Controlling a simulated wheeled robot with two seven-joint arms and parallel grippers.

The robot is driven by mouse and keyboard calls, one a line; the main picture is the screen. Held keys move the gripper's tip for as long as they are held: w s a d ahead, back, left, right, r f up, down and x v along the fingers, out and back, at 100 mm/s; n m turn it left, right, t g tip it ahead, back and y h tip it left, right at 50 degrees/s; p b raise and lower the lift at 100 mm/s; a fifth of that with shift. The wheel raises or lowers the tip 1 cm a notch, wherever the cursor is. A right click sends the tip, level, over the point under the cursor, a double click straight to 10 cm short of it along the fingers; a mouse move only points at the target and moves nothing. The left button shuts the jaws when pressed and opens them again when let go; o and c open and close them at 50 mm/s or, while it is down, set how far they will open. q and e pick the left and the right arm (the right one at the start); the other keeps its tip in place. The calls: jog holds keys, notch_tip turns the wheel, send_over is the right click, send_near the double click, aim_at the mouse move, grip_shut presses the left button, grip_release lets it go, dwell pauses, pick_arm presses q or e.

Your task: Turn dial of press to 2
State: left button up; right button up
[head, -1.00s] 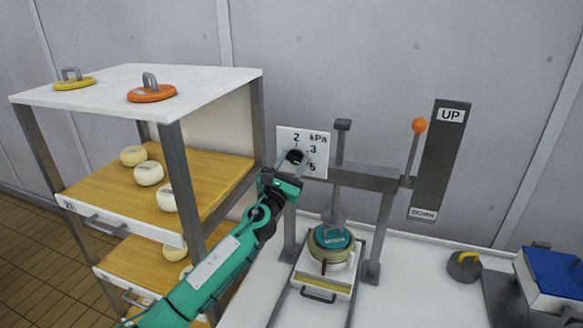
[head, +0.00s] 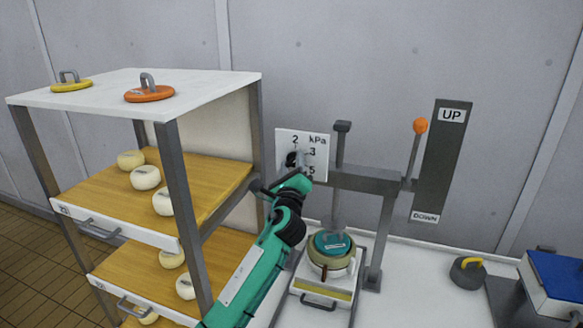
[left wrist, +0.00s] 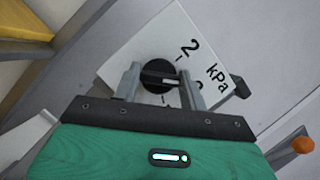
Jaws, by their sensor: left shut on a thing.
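A pale mark on the dial's ridge lies toward the right finger. The 2 (left wrist: 190,47) is up and right of the dial there, and the 3 is partly covered by the finger. My right gripper is not in view.
The press frame (head: 365,180) holds a teal-lidded mould (head: 332,243) on a tray. Its orange-knobbed lever (head: 420,126) stands near UP. A shelf rack (head: 190,88) with cheeses is close on the left. A dark weight (head: 467,273) and blue-topped box (head: 558,274) are at right.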

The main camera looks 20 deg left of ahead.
pick_arm(q)
jog(key=n+g, duration=0.1)
jog(key=n, duration=0.2)
jog(key=n+y, duration=0.1)
jog(key=n, duration=0.1)
jog(key=shift+d+r+n+g+p, duration=0.1)
jog(key=shift+n+g+p, duration=0.2)
jog(key=shift+n+g, duration=0.1)
jog(key=n+g+p, duration=0.1)
jog(key=n, duration=0.1)
jog(key=n+g+p, duration=0.1)
jog(key=n, duration=0.2)
jog(key=shift+y, duration=0.3)
jog(key=o, duration=1)
jog(key=shift+s, duration=0.1)
